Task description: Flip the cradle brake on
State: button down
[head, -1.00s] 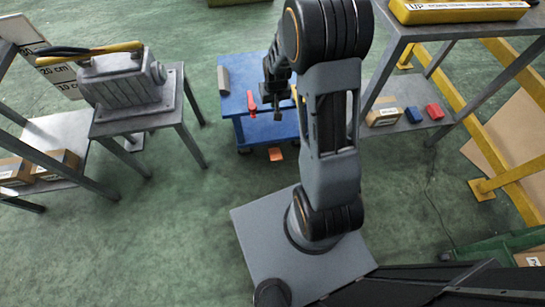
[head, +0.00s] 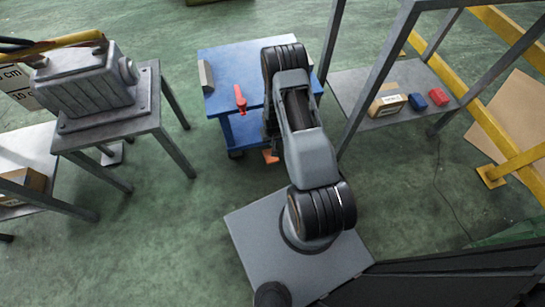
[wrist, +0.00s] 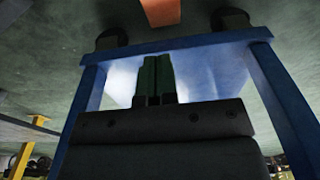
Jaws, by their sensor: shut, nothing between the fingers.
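The blue cart (head: 235,65), which looks like the cradle, stands ahead of my base. A red lever (head: 240,98) sticks up at its front top edge. An orange flap (head: 271,156) sits low at the cart's front, near the floor; it also shows at the top of the wrist view (wrist: 160,11). I cannot tell which of the two is the brake. My gripper (wrist: 155,60) is shut and empty in the wrist view, in front of the cart's blue frame (wrist: 190,42) and apart from the orange flap. In the head view my arm hides the gripper.
A grey table with a motor-like housing (head: 85,82) stands left. A shelf (head: 355,82) on the right holds a carton (head: 387,103), a blue block (head: 417,102) and a red block (head: 438,96). Dark casters (wrist: 112,38) flank the flap. Floor before the cart is open.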

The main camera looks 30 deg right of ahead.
jog(key=b, duration=0.5)
send_near(273, 159)
jog(key=f, duration=0.2)
jog(key=w+f, duration=0.1)
jog(key=f, duration=0.2)
jog(key=shift+w+f, duration=0.1)
jog(key=shift+w, duration=0.15)
jog(key=shift+s+a+f, duration=0.1)
jog(key=shift+s+f, duration=0.3)
jog(key=shift+f, duration=0.3)
